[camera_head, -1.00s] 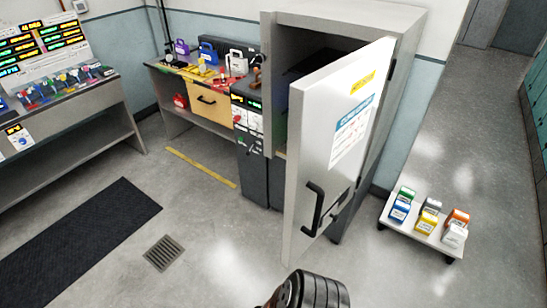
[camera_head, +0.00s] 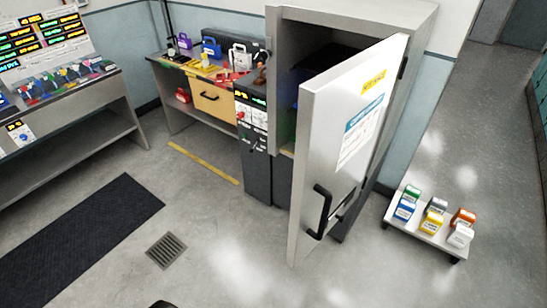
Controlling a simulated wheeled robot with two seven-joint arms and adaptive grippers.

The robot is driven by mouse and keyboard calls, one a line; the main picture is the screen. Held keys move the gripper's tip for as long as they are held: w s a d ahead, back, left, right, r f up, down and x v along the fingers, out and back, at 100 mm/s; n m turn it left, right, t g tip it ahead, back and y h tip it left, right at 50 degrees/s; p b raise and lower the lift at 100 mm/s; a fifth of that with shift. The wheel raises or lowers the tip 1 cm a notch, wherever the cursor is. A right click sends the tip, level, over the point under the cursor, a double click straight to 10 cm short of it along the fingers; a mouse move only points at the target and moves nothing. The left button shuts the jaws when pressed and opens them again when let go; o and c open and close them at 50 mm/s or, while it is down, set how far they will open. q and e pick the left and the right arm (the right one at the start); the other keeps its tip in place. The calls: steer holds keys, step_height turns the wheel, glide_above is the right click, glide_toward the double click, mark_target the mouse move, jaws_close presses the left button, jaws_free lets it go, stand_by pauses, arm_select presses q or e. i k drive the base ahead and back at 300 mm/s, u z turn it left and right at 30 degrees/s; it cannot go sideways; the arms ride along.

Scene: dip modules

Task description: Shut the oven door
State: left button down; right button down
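The oven (camera_head: 416,45) is a tall grey cabinet at the back, right of centre. Its oven door (camera_head: 318,130) stands open, swung out towards me, with a yellow label and a blue-and-white notice on its face. A black handle (camera_head: 322,212) sits low on the door. The dark inside of the oven shows in the gap left of the door. A small dark piece at the bottom edge is probably part of my arm; neither gripper can be made out.
A low wheeled cart (camera_head: 400,219) with several coloured blocks stands right of the oven. A workbench (camera_head: 175,80) with tools is left of it. A display bench (camera_head: 95,90) stands far left. A dark mat (camera_head: 85,235) and a drain (camera_head: 166,250) lie on open floor.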

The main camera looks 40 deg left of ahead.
mark_target(341, 114)
steer(key=u, duration=0.65)
steer(key=i, duration=1)
steer(key=u, duration=1.1)
steer(key=k, duration=1.15)
steer(key=z, duration=0.95)
